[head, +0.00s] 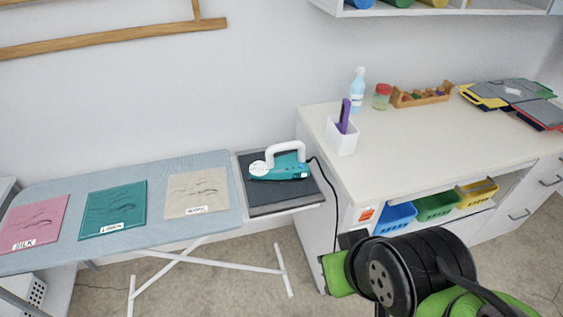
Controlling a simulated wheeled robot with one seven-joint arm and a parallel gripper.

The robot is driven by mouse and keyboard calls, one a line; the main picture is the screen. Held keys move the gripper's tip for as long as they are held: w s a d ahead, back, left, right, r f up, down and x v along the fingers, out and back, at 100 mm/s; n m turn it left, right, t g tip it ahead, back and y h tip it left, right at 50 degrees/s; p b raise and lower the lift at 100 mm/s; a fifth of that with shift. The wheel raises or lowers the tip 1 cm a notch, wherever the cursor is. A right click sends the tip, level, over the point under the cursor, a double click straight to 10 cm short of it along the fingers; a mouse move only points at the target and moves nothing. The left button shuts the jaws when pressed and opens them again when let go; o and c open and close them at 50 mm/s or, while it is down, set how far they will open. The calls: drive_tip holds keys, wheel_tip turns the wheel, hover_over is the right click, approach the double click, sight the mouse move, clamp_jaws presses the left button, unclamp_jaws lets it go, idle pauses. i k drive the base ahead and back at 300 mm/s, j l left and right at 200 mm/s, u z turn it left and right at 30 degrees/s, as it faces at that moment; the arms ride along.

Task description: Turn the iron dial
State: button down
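A teal and white iron (282,170) lies on its flat side on a dark grey rest pad (270,204) at the right end of the ironing board (155,178). Its white arched handle is on top. A white round part (258,168) at the iron's left end looks like the dial; its marks are too small to read. My black and green arm enters at the lower right, in front of the cabinet, well apart from the iron. Its end, near the small green and black parts (340,272), is partly hidden by my arm, and I cannot make out the fingers.
Pink, teal and beige cloths (198,192) lie on the board. A black cord runs from the iron down beside the white cabinet (330,200). The counter holds a white holder (342,136), a spray bottle (357,90), a jar (381,97) and a wooden tray (420,97). Coloured baskets (437,205) sit below.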

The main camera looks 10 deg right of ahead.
sight(259, 164)
drive_tip(key=u, duration=1.75)
drive_tip(key=i+j+z, duration=0.4)
drive_tip(key=i+j, duration=0.15)
drive_tip(key=i+j+z, duration=0.25)
drive_tip(key=j, duration=0.15)
drive_tip(key=i+j+z, duration=0.2)
drive_tip(key=j, duration=0.2)
drive_tip(key=i+j+z, duration=0.2)
drive_tip(key=j, duration=0.25)
drive_tip(key=i+j+z, duration=0.2)
drive_tip(key=j, duration=0.25)
drive_tip(key=j+z, duration=0.2)
drive_tip(key=j, duration=0.25)
drive_tip(key=i+j+z, duration=0.25)
drive_tip(key=j, duration=0.3)
drive_tip(key=k+l, duration=0.05)
drive_tip(key=k, duration=0.05)
